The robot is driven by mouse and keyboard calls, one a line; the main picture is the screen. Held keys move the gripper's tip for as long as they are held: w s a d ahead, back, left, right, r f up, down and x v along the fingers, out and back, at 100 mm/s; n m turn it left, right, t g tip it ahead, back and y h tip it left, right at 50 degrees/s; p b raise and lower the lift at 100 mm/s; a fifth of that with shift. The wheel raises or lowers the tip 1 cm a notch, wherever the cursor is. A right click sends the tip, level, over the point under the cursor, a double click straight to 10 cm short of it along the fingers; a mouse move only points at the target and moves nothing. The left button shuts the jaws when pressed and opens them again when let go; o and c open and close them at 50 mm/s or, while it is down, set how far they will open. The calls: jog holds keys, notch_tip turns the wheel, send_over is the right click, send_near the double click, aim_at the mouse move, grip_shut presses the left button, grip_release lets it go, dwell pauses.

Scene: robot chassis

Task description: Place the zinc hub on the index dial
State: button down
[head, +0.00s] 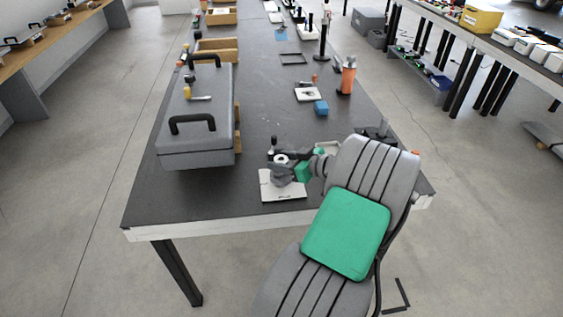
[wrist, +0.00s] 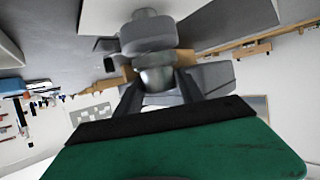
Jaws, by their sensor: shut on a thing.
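My gripper (head: 284,171) is above the near end of the dark table, over a white plate. In the wrist view its two dark fingers (wrist: 158,88) are closed around a grey metallic rounded piece, which I take to be the zinc hub (wrist: 155,75). The fingers and arm hide much of it in the head view. Just beyond it in the wrist view is a grey stepped round body (wrist: 148,38); I cannot tell whether they touch. The white plate (head: 284,193) lies flat below my gripper. I cannot clearly identify the index dial.
A large grey case (head: 195,130) with black handles stands on the left of the table (head: 215,205). A blue block (head: 321,107), another white plate (head: 308,94) and an orange cylinder (head: 347,78) are farther back. The table's front left corner is clear.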

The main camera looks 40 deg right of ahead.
jog(key=shift+f, duration=0.55)
jog(key=c, duration=0.7)
grip_release()
jog(key=shift+r, duration=0.1)
jog(key=shift+s+d+r, duration=0.1)
jog(key=shift+s+r, duration=0.05)
jog(key=shift+s, duration=0.05)
jog(key=b+v, duration=0.1)
jog(key=v, duration=1)
jog(key=shift+s, duration=0.3)
